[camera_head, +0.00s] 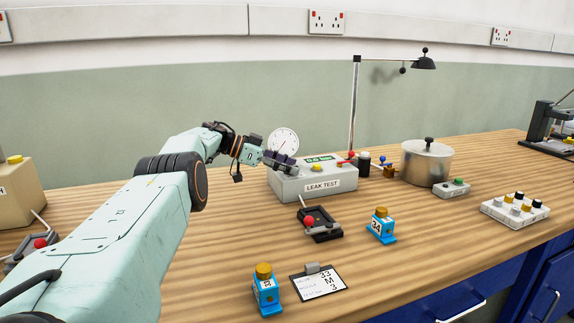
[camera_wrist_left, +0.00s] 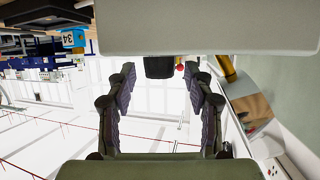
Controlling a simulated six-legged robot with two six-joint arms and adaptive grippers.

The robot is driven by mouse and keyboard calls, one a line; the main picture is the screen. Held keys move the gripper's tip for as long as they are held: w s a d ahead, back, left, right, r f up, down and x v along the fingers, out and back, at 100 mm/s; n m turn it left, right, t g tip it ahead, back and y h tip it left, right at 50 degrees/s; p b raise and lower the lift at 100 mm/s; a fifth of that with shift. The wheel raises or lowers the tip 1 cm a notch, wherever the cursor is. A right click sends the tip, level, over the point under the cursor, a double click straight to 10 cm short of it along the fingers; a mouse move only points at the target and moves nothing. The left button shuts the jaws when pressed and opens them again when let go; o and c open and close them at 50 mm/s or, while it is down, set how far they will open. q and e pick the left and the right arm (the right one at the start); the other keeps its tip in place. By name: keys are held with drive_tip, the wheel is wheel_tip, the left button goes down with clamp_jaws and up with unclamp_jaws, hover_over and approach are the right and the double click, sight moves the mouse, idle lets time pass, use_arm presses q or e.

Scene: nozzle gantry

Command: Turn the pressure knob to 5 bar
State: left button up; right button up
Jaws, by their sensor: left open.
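The grey leak test box (camera_head: 318,187) stands on the bench, with a white round gauge (camera_head: 284,139) behind its left end. The gauge reading is too small to tell. My left gripper (camera_head: 280,160) is at the box's left end, in front of the gauge's lower part. In the left wrist view its two fingers (camera_wrist_left: 162,85) are apart. A dark, rounded part (camera_wrist_left: 160,67) shows between the fingertips; it may be the pressure knob, and I cannot tell if they touch it. No knob shows clearly in the head view, where the gripper covers that end. My right gripper is out of view.
A yellow button (camera_head: 317,167), a red-tipped lever and a black cylinder (camera_head: 363,164) are right of the gripper. A clamp (camera_head: 322,225), blue valves (camera_head: 381,226) and a card (camera_head: 321,283) lie in front. A pot (camera_head: 427,163) and lamp post (camera_head: 354,105) stand right.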

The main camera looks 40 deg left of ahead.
use_arm(q)
drive_tip(key=v, duration=0.7)
drive_tip(key=shift+s, duration=0.15)
drive_tip(key=shift+a+r, duration=0.1)
drive_tip(key=shift+a, duration=0.05)
